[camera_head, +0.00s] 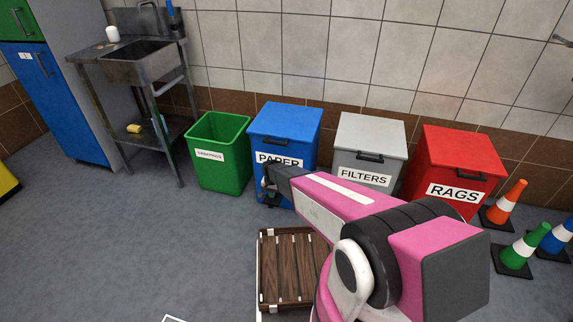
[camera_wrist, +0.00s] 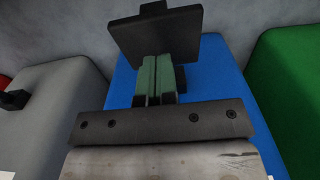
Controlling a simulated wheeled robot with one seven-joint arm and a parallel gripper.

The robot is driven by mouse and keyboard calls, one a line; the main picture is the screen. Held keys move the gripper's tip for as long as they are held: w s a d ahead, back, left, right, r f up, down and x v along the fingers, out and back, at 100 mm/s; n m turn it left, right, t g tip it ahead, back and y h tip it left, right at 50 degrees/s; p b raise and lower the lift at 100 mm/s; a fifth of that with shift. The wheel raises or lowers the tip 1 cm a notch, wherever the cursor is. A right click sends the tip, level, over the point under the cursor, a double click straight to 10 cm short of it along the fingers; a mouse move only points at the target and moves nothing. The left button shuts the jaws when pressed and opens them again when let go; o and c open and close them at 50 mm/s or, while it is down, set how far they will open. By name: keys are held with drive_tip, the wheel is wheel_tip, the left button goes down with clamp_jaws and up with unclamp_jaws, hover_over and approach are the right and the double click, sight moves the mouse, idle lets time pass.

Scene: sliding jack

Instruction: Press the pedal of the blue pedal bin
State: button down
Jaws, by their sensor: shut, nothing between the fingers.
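The blue bin (camera_head: 285,130) stands against the wall with a PAPER label and a dark lid handle. My gripper (camera_head: 267,190) is in front of its face, low down, and my arm covers part of the bin. In the wrist view, my gripper (camera_wrist: 155,78) has its green-grey fingers shut together and empty, in front of the blue bin (camera_wrist: 215,80). A dark flat plate (camera_wrist: 155,35) shows at the fingertips; I cannot tell if it is the pedal or if they touch. I cannot make out the pedal in the head view.
A green bin (camera_head: 218,155) stands left of the blue one; a grey FILTERS bin (camera_head: 370,140) and a red RAGS bin (camera_head: 462,155) stand right. A wooden slatted crate (camera_head: 285,270) lies on the floor. Cones (camera_head: 515,250) stand far right. Floor is clear at left.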

sight(272, 201)
idle(0.7)
drive_tip(key=shift+f, duration=1.05)
drive_tip(key=shift+s+a+f, duration=0.1)
drive_tip(key=shift+s+f, duration=0.05)
drive_tip(key=shift+f, duration=0.4)
drive_tip(key=shift+s+f, duration=0.15)
drive_tip(key=shift+f, duration=0.4)
drive_tip(key=shift+s+f, duration=0.1)
drive_tip(key=shift+f, duration=0.95)
drive_tip(key=shift+w+r, duration=0.2)
drive_tip(key=shift+r, duration=1.15)
drive_tip(key=shift+w+r, duration=0.2)
drive_tip(key=shift+r, duration=1.1)
drive_tip(key=shift+r, duration=0.1)
